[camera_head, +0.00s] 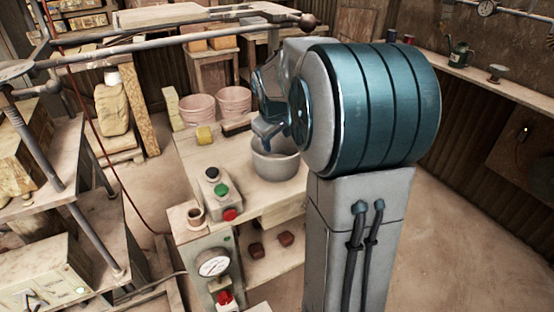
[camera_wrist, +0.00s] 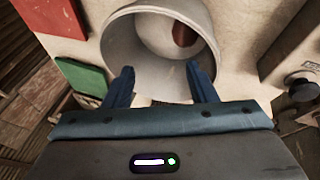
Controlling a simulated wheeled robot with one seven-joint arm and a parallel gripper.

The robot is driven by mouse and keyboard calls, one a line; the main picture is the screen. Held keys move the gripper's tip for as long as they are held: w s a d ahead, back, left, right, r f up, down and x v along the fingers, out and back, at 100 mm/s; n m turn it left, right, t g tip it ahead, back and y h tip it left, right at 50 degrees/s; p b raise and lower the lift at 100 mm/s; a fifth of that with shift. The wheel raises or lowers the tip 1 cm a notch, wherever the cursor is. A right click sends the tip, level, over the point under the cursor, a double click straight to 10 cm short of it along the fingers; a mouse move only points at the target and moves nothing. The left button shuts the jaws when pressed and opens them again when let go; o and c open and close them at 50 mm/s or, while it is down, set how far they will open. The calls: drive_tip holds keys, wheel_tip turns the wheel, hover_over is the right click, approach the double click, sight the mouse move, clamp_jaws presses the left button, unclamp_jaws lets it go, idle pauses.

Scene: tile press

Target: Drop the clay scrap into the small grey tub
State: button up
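The small grey tub (camera_head: 275,168) stands on the bench top, partly behind my arm in the head view. In the wrist view the tub (camera_wrist: 120,48) lies just beyond my fingertips, and I look into its mouth. A reddish-brown lump, seemingly the clay scrap (camera_wrist: 185,36), shows inside the tub against its inner wall. My gripper (camera_wrist: 160,80) is open, with its two blue fingers apart and nothing between them. In the head view my gripper (camera_head: 272,134) hangs over the tub; its fingertips are hard to make out there.
Two pink buckets (camera_head: 234,101), a yellow sponge (camera_head: 204,135) and a button box (camera_head: 217,188) share the bench. Two reddish lumps (camera_head: 285,239) lie on the shelf below. A red patch (camera_wrist: 50,27) and a green patch (camera_wrist: 74,76) show left of the tub.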

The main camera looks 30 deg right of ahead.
drive_tip(key=v, duration=1.3)
drive_tip(key=shift+s+r+p, duration=0.2)
drive_tip(key=shift+r+p, duration=0.15)
drive_tip(key=shift+p, duration=0.05)
drive_tip(key=s+a+f+m+y+p, duration=0.1)
drive_tip(key=s+a+f, duration=0.2)
drive_tip(key=s, duration=0.3)
drive_tip(key=s+a+f+m+p, duration=0.1)
drive_tip(key=s+a+f+p, duration=0.1)
drive_tip(key=s+a, duration=0.3)
drive_tip(key=s+a+f+m+g+y+p, duration=0.1)
drive_tip(key=s+a+f, duration=0.3)
drive_tip(key=s, duration=0.4)
drive_tip(key=shift+s+f+y+p, duration=0.25)
drive_tip(key=shift+f+y+p, duration=0.1)
drive_tip(key=shift+f, duration=0.15)
drive_tip(key=shift+a, duration=0.1)
